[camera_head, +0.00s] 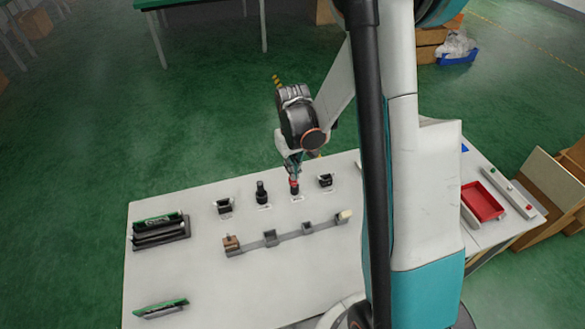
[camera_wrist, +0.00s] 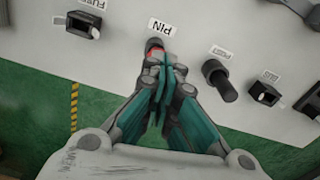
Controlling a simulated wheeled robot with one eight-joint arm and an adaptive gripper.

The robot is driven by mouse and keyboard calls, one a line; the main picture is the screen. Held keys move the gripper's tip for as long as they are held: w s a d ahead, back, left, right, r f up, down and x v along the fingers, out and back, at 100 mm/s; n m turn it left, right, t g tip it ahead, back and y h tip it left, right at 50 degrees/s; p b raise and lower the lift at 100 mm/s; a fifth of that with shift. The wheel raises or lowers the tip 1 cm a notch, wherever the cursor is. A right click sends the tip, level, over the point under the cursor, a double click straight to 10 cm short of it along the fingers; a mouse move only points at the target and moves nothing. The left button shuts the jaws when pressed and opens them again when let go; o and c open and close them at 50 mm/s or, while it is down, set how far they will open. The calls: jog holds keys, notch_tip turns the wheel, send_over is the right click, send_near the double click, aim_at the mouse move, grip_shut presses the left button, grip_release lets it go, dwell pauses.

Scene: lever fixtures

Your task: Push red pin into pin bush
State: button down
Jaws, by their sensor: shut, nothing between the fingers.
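The red pin (camera_head: 294,186) stands in its place on the white table, directly below my gripper (camera_head: 293,166). In the wrist view a bit of the red pin (camera_wrist: 153,45) shows just beyond my fingertips (camera_wrist: 160,70), beside a label reading PIN. My fingers are shut with nothing between them. Their tips are at or very near the pin's top; I cannot tell whether they touch. The fingers hide most of the pin and its bush, so how deep it sits cannot be seen.
A black peg (camera_head: 262,193) and a black socket (camera_head: 224,206) stand left of the pin, another socket (camera_head: 325,181) to its right. A grey rail with blocks (camera_head: 270,239) lies in front. Green-topped racks (camera_head: 160,229) are at left, a red tray (camera_head: 481,203) at right.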

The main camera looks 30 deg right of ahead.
jog(key=shift+f+b, duration=0.8)
jog(key=shift+r, duration=0.15)
jog(key=shift+r+p, duration=1.3)
jog(key=shift+r, duration=0.65)
notch_tip(320, 180, up, 12)
jog(key=shift+f, duration=0.15)
jog(key=s+a+r+t+b, duration=0.2)
jog(key=s+a, duration=0.3)
jog(key=s, duration=0.3)
jog(key=s+a+r+t+b, duration=0.2)
jog(key=s+a+t, duration=0.3)
jog(key=s, duration=0.3)
jog(key=shift+s+a+r+n, duration=0.15)
jog(key=shift+a+r+n, duration=0.2)
jog(key=shift+r, duration=0.35)
